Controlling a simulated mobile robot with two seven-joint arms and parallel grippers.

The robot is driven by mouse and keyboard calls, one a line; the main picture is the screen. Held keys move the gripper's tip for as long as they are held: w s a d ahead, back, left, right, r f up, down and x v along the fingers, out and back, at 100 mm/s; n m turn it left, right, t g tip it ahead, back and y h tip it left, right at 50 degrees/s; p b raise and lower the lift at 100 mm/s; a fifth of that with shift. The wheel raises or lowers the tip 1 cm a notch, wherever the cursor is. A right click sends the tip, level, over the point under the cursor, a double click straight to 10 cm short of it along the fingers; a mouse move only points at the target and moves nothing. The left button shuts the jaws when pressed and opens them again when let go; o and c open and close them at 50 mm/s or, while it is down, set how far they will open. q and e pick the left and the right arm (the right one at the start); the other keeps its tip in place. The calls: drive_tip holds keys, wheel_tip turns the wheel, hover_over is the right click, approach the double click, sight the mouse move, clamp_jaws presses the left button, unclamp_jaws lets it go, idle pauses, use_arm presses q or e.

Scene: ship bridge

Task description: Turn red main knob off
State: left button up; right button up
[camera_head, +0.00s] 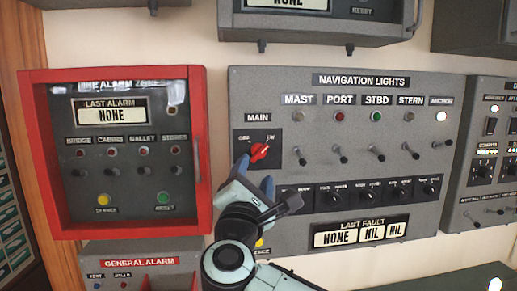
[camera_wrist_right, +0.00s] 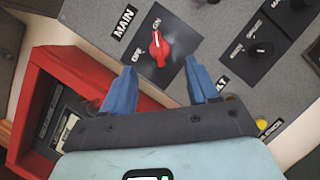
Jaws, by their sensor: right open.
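The red main knob (camera_head: 259,152) sits on a dark square plate under the MAIN label, at the left of the grey navigation lights panel (camera_head: 350,105). In the right wrist view the red knob (camera_wrist_right: 159,48) shows between and beyond the fingertips, with OFF and ON marks beside it; its white line points toward the ON mark. My right gripper (camera_head: 256,172) is just below the knob in the head view. It is open, and its two blue fingers (camera_wrist_right: 163,78) stand apart on either side of the knob with nothing between them. I cannot tell if they touch the knob. My left gripper is not seen.
A red-framed fire alarm box (camera_head: 200,215) stands left of the panel, close to my right gripper. A row of toggle levers (camera_head: 340,154) and small dark knobs (camera_head: 370,192) lies to the right. A general alarm box (camera_head: 135,262) is below left.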

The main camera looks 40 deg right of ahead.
sight(258, 156)
drive_tip(key=p+x, duration=0.2)
drive_tip(key=x, duration=0.4)
drive_tip(key=shift+w+a+r, duration=0.1)
drive_tip(key=shift+a, duration=0.05)
drive_tip(key=shift+w+d+p, duration=0.35)
drive_tip(key=shift+d, duration=0.05)
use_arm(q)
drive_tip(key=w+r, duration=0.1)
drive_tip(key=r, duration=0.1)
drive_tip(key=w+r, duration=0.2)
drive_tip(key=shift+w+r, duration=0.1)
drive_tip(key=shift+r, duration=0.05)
use_arm(e)
drive_tip(key=shift+s, duration=0.1)
